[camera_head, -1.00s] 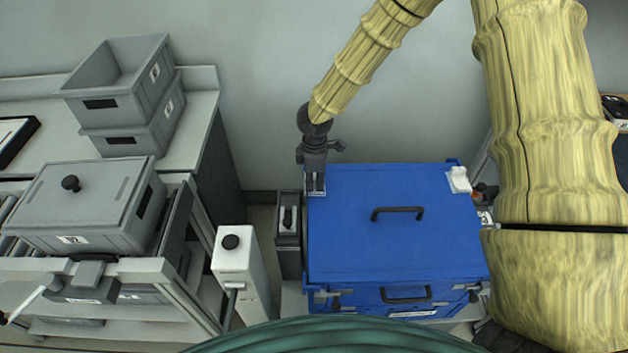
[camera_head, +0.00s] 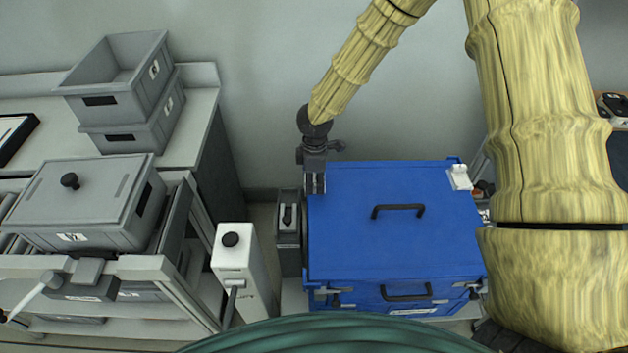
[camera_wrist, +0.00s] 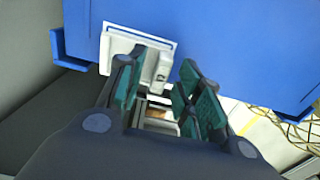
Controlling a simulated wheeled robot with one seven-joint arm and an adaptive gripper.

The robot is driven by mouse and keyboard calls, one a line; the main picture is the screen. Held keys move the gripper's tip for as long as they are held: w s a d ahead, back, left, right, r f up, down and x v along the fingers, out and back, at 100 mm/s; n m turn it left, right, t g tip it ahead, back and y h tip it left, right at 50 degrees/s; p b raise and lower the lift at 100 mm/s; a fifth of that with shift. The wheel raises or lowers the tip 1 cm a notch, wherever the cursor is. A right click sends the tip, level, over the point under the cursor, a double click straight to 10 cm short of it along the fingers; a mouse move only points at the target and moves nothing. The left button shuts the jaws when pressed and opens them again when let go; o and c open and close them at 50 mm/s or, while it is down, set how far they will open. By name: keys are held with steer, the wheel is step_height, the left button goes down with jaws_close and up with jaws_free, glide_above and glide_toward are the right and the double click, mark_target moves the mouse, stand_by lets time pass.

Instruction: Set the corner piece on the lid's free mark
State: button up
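The blue lid (camera_head: 400,245) lies on its blue crate and has a black handle. One white corner piece (camera_head: 459,177) sits at the lid's back right corner. My gripper (camera_head: 315,184) is low over the back left corner. In the wrist view, a second white corner piece (camera_wrist: 118,43) rests at the lid's corner, within a thin white outline. The teal fingers of my gripper (camera_wrist: 158,78) stand apart on either side of the piece's raised part, with a gap at the right finger. The fingers partly hide this piece.
A white post with a black knob (camera_head: 231,262) and a grey unit (camera_head: 289,235) stand left of the crate. Further left, a lidded grey bin (camera_head: 85,205) and stacked grey bins (camera_head: 120,85) stand on a rack and bench. A wall is behind.

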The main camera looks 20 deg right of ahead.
mark_target(315, 184)
step_height(315, 184, up, 13)
steer(key=shift+b, duration=0.3)
stand_by(0.5)
steer(key=shift+r, duration=0.15)
